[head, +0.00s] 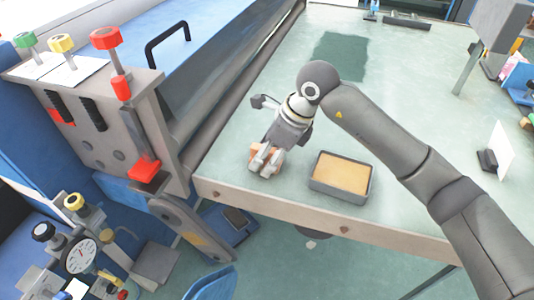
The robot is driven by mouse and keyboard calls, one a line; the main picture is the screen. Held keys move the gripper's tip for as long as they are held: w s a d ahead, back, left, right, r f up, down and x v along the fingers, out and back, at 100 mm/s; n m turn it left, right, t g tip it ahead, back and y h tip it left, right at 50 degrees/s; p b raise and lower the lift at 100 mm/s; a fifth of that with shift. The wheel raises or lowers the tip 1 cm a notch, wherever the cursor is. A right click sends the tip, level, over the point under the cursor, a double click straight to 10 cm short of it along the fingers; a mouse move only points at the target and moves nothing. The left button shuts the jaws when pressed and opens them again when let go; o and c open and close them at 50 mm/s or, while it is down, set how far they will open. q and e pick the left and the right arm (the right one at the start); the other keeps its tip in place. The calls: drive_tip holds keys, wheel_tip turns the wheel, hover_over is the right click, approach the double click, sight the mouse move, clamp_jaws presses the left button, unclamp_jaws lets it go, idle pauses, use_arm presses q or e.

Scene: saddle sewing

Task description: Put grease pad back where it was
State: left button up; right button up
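A shallow grey rectangular box with a flat tan pad in it, which looks like the grease pad (341,176), sits on the pale green table near its front edge. My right gripper (265,163) points down over the table to the left of this box, apart from it. Small brownish-orange patches show around its fingers; I cannot tell whether these are a held thing or part of the fingers. The finger gap is too small to read. My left gripper is not in view.
A machine with red, yellow and green knobs (105,38) stands left of the table (410,110). A dark green patch (341,56) lies farther back on the tabletop. A white card on a dark stand (500,150) is at right. The table's middle is largely clear.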

drive_tip(key=b+v, duration=0.1)
drive_tip(key=v, duration=1)
drive_tip(key=shift+r+b, duration=0.3)
drive_tip(key=shift+d, duration=0.15)
